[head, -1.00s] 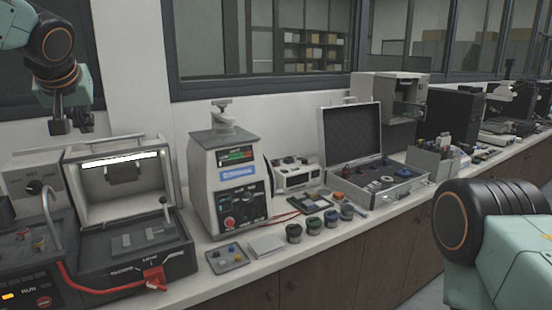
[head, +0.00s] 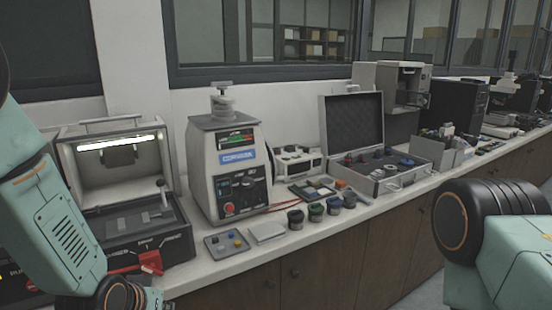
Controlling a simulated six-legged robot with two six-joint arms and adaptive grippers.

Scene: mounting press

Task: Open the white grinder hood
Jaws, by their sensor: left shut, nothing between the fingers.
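The pale grey-white hood (head: 112,124) stands raised at the left, with a bar handle along its top. Its front is open, and I see a lit strip and a dark fitting inside. Below it is a dark base (head: 140,240) with a flat bed and a small upright lever (head: 162,190). My left arm comes down across the left edge, in front of the hood's left side. My left gripper (head: 143,298) is at the bottom edge, low in front of the base and apart from the hood; its fingertips are cut off. My right gripper is out of view.
A mounting press (head: 230,175) stands right of the hood. A small tray (head: 228,243), several dark cups and an open case (head: 400,178) line the bench. A red handle (head: 150,262) is at the base's front. Another machine (head: 12,285) is mostly hidden at far left.

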